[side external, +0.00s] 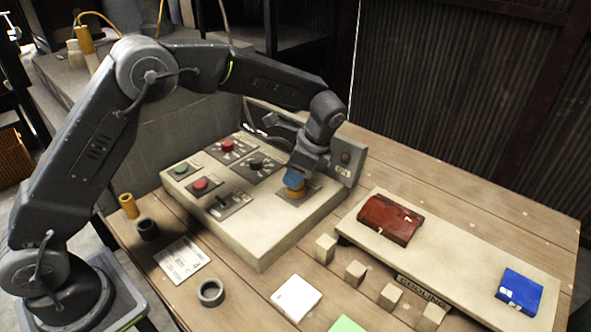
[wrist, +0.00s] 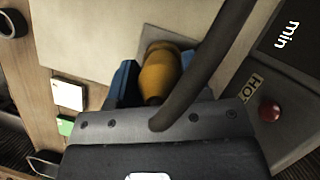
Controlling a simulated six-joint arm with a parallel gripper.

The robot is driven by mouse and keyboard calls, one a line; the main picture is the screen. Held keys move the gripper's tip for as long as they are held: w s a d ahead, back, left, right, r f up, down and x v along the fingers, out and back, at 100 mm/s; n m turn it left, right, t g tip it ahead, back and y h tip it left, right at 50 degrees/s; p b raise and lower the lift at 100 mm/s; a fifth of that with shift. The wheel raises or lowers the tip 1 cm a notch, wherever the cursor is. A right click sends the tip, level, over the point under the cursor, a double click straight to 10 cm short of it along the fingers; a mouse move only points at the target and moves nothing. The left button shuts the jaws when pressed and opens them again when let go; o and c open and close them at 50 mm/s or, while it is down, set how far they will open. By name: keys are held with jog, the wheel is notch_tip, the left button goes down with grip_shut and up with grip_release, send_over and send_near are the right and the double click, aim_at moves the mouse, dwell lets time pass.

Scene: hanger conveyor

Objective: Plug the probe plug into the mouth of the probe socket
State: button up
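The probe plug (wrist: 160,72) is a rounded orange-yellow body between the blue fingers of my gripper (wrist: 155,80) in the wrist view. The fingers lie against both its sides. In the side view, my gripper (side external: 293,178) points down over the front right of the beige control panel, with an orange part (side external: 293,193) showing just below it. The probe socket's mouth is hidden under the plug and gripper; a grey plate (side external: 313,187) shows around that spot. I cannot tell how deep the plug sits or whether it is in the mouth.
The beige panel (side external: 262,235) carries red, green and black knobs. An upright grey plate (side external: 346,160) stands just behind my gripper. A dark cable (wrist: 205,75) crosses the wrist view. A board (side external: 455,250) with red and blue pieces lies right. An orange cylinder (side external: 129,206) stands left.

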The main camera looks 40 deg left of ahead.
jog(key=shift+o, duration=0.6)
jog(key=shift+o, duration=0.3)
jog(key=o, duration=0.5)
jog(key=v, duration=1.3)
jog(key=shift+r, duration=0.4)
jog(key=shift+d, duration=0.15)
